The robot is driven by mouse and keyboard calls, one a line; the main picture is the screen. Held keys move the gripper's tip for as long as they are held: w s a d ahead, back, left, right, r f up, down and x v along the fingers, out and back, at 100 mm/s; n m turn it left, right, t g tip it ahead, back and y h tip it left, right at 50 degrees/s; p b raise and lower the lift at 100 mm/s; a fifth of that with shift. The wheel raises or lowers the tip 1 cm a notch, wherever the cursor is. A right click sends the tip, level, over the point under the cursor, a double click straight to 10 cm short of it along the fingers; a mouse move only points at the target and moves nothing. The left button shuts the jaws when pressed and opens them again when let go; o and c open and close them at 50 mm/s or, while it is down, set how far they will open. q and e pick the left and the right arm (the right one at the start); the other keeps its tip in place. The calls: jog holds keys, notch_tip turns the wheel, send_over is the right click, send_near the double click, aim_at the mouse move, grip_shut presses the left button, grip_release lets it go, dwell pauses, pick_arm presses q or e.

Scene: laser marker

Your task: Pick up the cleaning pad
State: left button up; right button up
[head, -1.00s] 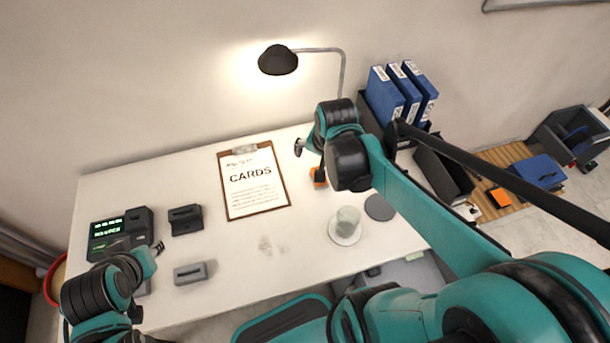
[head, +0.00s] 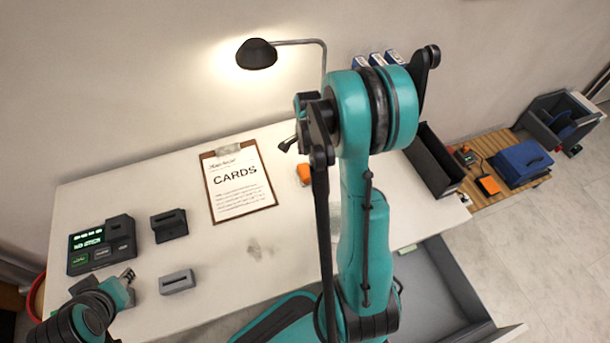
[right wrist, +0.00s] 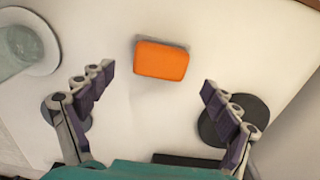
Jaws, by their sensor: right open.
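The cleaning pad looks to be the orange block (head: 304,174) lying on the white table, right of the clipboard. In the right wrist view the orange pad (right wrist: 162,60) lies flat, ahead of and between my fingers. My right gripper (right wrist: 158,82) is open and empty, with its two fingers spread wider than the pad and not touching it. In the head view my right gripper (head: 297,138) is partly hidden by its own arm. My left gripper (head: 128,276) is at the table's left front, too small to read.
A clipboard (head: 238,183) marked CARDS lies left of the pad. A saucer (right wrist: 45,58) with a cup is at upper left in the right wrist view; a dark disc (right wrist: 245,112) lies at right. A lamp (head: 257,54) stands behind. A grey drawer (head: 430,300) stands open at right.

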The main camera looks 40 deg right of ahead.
aim_at(305, 171)
jog(key=f, duration=0.1)
jog(key=a+f+b, duration=0.1)
jog(key=f, duration=0.1)
jog(key=shift+w+f, duration=0.1)
jog(key=shift+d+f+b, duration=0.1)
jog(key=shift+f+b, duration=0.25)
jog(key=shift+b, duration=0.05)
jog(key=shift+c, duration=1.3)
jog(key=c, duration=1.2)
jog(key=shift+r, duration=0.1)
